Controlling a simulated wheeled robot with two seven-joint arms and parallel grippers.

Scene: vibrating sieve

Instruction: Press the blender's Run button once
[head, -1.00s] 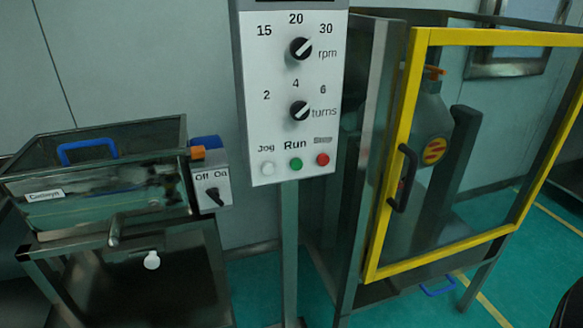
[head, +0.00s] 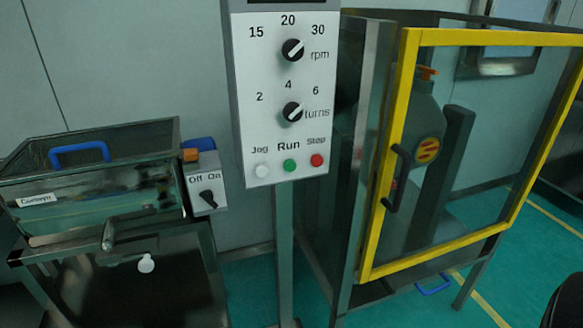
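The blender's grey control panel (head: 285,75) stands on a post at the centre of the head view. Its green Run button (head: 290,165) is in the bottom row. The white Jog button (head: 261,171) is to its left and the red Stop button (head: 317,160) to its right. Above are the turns knob (head: 292,112) and the rpm knob (head: 292,50). Neither of my grippers is in view, and nothing covers the buttons.
A yellow-framed clear door (head: 381,205) with a black handle encloses a grey vessel (head: 424,125) to the right. A sieve machine (head: 95,195) with an Off/On switch box (head: 206,187) stands at left. Open space lies in front of the panel.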

